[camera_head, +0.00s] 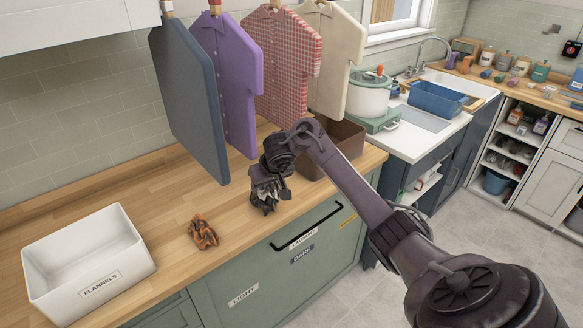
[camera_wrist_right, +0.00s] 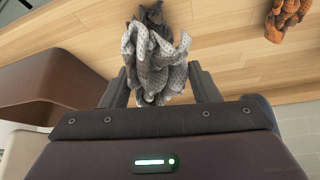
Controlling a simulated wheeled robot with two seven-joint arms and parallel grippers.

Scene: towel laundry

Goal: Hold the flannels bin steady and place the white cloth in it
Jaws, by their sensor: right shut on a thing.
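The flannels bin (camera_head: 100,284) is a white open box labelled FLANNELS at the left of the wooden counter. It looks empty. My right gripper (camera_head: 265,194) is over the counter near its front edge, well to the right of the bin. In the right wrist view, it is shut on a crumpled pale grey-white cloth (camera_wrist_right: 155,55), bunched between its two fingers. In the head view the cloth looks darker and hangs below the gripper. My left gripper is not in view.
A crumpled orange and dark cloth (camera_head: 203,232) lies on the counter between the bin and my right gripper. A brown bin (camera_head: 345,139) stands behind my right arm. Several shirts (camera_head: 237,90) hang above the counter.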

